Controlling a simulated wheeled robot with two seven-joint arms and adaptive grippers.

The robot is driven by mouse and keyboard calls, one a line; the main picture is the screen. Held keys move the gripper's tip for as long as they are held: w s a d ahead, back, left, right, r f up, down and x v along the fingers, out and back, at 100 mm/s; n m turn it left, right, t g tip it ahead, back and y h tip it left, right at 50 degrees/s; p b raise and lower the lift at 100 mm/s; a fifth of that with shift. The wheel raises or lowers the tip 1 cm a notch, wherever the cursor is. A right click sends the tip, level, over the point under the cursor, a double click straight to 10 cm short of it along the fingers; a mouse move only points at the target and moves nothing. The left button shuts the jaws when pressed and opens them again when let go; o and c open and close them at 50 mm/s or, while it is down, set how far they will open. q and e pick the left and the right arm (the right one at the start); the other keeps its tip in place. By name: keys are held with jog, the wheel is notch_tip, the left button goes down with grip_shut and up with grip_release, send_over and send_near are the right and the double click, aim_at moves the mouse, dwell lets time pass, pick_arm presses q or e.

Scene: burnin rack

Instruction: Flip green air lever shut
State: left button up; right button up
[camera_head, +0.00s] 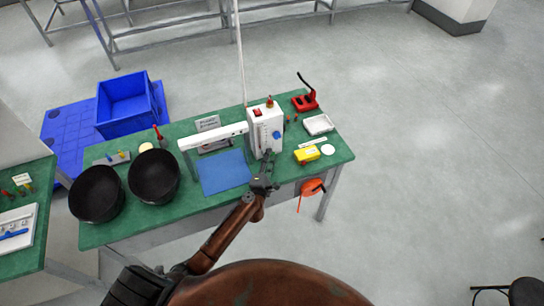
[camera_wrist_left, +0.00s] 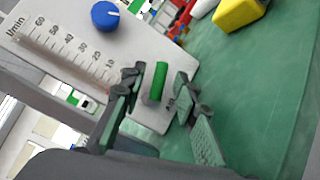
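The green air lever (camera_wrist_left: 158,78) is a short green bar at the lower part of the white flow meter panel (camera_wrist_left: 80,45) in the left wrist view. It points roughly along the fingers and stands out from a pale stem. My left gripper (camera_wrist_left: 157,97) is open, with one dark finger on each side of the lever and visible gaps to it. In the head view my left gripper (camera_head: 264,182) is at the lower front of the white instrument box (camera_head: 265,130). The lever cannot be made out there. My right gripper is not in view.
A blue knob (camera_wrist_left: 105,16) sits higher on the panel. On the green bench (camera_head: 330,170) are a blue mat (camera_head: 224,171), two black bowls (camera_head: 97,195), a yellow box (camera_head: 306,154) and a white tray (camera_head: 318,124). An orange reel (camera_head: 311,187) hangs at the front edge.

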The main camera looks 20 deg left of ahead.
pick_arm(q)
jog(key=shift+c, duration=1.1)
grip_shut()
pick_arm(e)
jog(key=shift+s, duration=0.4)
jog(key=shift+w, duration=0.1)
pick_arm(q)
jog(key=shift+r+p, duration=0.15)
jog(key=shift+p, duration=0.3)
jog(key=m+g+p, duration=0.1)
jog(key=m+p, duration=0.1)
jog(key=p, duration=0.8)
jog(key=shift+g, duration=0.4)
jog(key=shift+f+m+p, duration=0.3)
jog(key=shift+p, duration=0.2)
jog(key=shift+f, duration=0.1)
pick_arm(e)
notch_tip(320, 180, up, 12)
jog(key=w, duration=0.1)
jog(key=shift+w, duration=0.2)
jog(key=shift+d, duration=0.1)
